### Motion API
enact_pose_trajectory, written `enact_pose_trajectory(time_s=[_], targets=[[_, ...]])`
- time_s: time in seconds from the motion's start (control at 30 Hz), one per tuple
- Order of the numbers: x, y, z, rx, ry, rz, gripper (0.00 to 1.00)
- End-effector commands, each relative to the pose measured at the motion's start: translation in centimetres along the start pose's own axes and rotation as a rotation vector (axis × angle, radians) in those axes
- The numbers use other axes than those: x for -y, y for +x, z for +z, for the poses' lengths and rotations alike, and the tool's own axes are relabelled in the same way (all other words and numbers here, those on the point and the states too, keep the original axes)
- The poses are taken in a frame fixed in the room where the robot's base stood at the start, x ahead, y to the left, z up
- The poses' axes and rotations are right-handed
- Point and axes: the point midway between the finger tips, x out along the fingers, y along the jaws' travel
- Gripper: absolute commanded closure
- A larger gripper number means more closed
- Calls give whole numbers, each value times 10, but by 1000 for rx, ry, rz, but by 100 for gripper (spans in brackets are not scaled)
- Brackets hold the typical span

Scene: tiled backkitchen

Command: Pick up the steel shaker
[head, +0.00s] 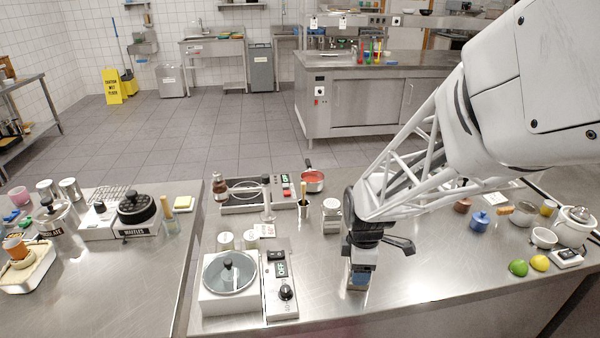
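My gripper (358,279) points straight down low over the right-hand steel counter, near its front edge. Its fingers are small and partly hidden by the gripper body, so I cannot tell whether they are open or shut, or whether anything is between them. A small steel canister (332,209) that looks like a shaker stands upright behind and left of my gripper, apart from it. Similar pale metal canisters (225,241) stand behind the white hot plate, and others (68,188) stand on the left counter. I cannot tell for sure which one is the steel shaker.
A white appliance with a lidded pan (230,274) and its control box (282,288) stand left of my gripper. A green lime (518,267) and a yellow lemon (540,263) lie to the right. A blue pot (480,221) stands behind them. The counter between is clear.

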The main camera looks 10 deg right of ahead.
Motion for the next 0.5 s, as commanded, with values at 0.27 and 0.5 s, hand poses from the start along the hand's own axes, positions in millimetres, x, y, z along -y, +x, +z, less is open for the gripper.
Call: enact_pose_trajectory(time_s=[0.27, 0.5], targets=[[0, 0, 0, 0, 0, 0, 66], [0, -5, 0, 0, 0, 1, 66]])
